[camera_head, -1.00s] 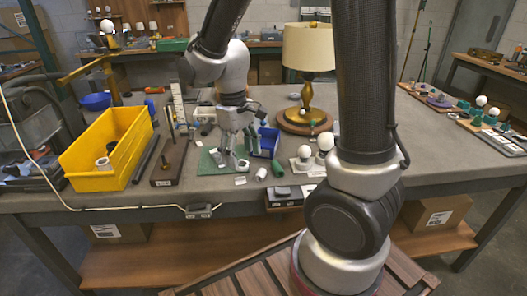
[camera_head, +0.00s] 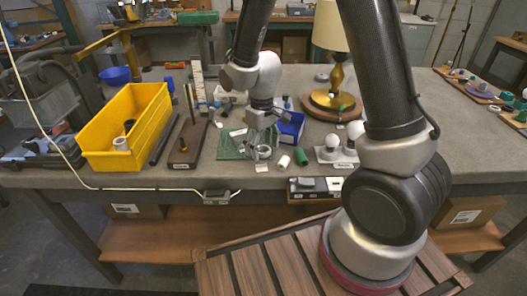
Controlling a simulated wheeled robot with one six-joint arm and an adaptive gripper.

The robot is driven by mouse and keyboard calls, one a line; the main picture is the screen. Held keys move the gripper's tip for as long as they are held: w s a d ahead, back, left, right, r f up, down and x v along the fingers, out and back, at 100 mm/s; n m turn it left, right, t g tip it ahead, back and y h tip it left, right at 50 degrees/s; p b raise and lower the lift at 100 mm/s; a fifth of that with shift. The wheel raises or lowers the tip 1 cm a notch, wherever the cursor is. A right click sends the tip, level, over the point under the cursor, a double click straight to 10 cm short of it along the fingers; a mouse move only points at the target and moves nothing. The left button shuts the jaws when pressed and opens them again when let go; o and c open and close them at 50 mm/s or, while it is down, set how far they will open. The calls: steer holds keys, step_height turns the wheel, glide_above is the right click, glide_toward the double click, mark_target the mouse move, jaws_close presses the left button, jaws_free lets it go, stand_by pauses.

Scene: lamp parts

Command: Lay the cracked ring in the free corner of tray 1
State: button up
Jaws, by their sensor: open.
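My gripper (camera_head: 263,152) is over the right part of a green mat (camera_head: 228,147) near the front of the bench. Its fingers point down and are apart. I cannot tell whether a small pale piece between or behind them is the cracked ring; no crack can be made out at this size. A white cylinder (camera_head: 284,162) and a green cylinder (camera_head: 301,157) stand just right of the gripper. A small blue bin (camera_head: 291,128) is behind it. No label reading tray 1 is legible, so I cannot tell which tray it is.
A yellow bin (camera_head: 156,132) with a few small parts stands left. A dark wooden stand (camera_head: 188,148) is between it and the mat. White bulbs (camera_head: 333,140) and a brass lamp (camera_head: 338,80) are right. A low tray (camera_head: 315,185) sits at the front edge.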

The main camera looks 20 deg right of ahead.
steer(key=c, duration=0.9)
